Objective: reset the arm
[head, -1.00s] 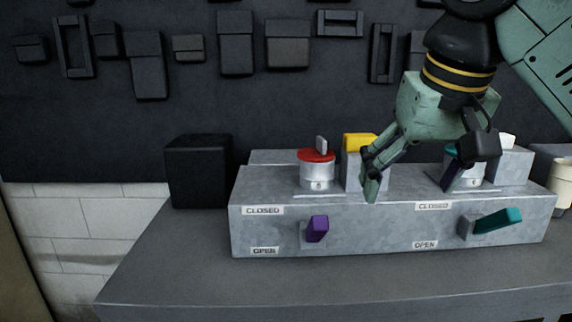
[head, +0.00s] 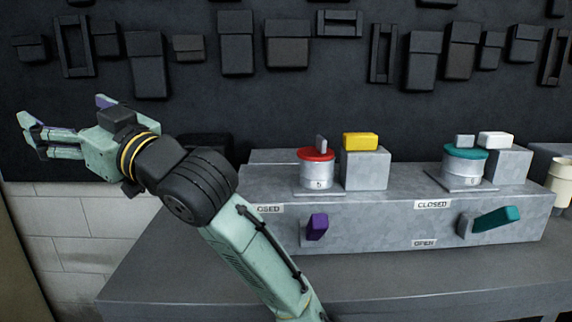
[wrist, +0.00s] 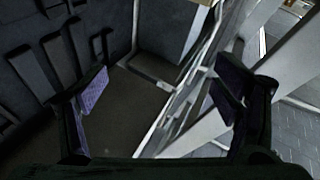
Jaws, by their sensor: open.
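My gripper (head: 62,125) is at the upper left of the head view, raised and pointing left, well away from the grey metal panel. Its fingers are spread and nothing is between them. In the wrist view my gripper (wrist: 165,95) shows two separated fingers with purple inner pads and an empty gap.
The grey panel (head: 385,228) on the bench (head: 400,275) carries a red-topped dial (head: 318,172), a teal-topped dial (head: 464,168), a yellow block (head: 360,141), a white block (head: 495,140), a purple lever (head: 317,227) and a teal lever (head: 497,218).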

